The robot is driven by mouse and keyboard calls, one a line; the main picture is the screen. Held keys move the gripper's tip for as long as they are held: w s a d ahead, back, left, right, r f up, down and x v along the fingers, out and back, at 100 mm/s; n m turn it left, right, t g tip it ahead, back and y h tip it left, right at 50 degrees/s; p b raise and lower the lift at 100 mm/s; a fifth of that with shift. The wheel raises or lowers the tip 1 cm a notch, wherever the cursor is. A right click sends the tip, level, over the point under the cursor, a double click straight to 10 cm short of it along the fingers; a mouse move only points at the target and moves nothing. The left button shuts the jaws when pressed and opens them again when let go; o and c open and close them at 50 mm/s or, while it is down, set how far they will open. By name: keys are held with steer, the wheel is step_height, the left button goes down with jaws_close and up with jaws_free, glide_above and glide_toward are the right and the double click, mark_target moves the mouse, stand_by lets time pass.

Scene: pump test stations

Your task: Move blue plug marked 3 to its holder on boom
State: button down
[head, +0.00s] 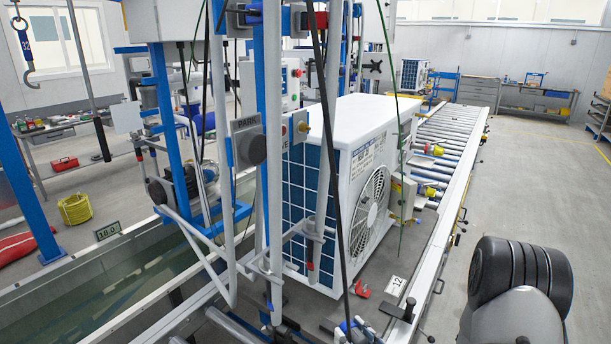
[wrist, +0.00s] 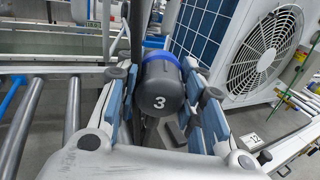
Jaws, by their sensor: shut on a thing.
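The plug marked 3 (wrist: 160,90), dark grey with a blue ring at its far end, sits between the pads of my gripper (wrist: 165,100) in the wrist view. My gripper is shut on it, and its numbered end faces the camera. In the head view I cannot clearly make out the gripper or this plug. The boom frame (head: 272,150) of white and blue posts stands at centre left in the head view. It carries a plate marked PARK (head: 245,124) with a round dark grey part (head: 250,150) on it. I cannot tell which holder belongs to plug 3.
A white fan unit (head: 345,135) stands behind the boom posts; its fan grille (wrist: 265,48) is close right in the wrist view. Dark hoses hang among the posts. A roller conveyor (head: 455,135) runs back right. A water trough (head: 130,280) lies left.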

mark_target(258, 149)
steer(key=shift+r, duration=0.1)
steer(key=a+r+n+g+y+p, duration=0.1)
steer(key=a+r+p, duration=0.2)
steer(key=r+p, duration=0.8)
steer(key=s+a+r+n+g+y+p, duration=0.1)
steer(key=a+r+n+g+y+p, duration=0.1)
steer(key=r+p, duration=0.9)
steer(key=a+r+n+g+y+p, duration=0.1)
steer(key=a+r+p, duration=0.4)
steer(key=r+p, duration=0.6)
step_height(258, 149, up, 9)
steer(key=shift+s+r+n+g+y+p, duration=0.2)
steer(key=shift+s+n+g+y+p, duration=0.15)
steer(key=shift+y, duration=0.35)
steer(key=shift+w, duration=0.15)
steer(key=shift+p+x, duration=0.35)
steer(key=shift+x, duration=2.45)
steer(key=shift+b, duration=0.5)
steer(key=shift+w+a, duration=0.35)
steer(key=shift+a, duration=0.15)
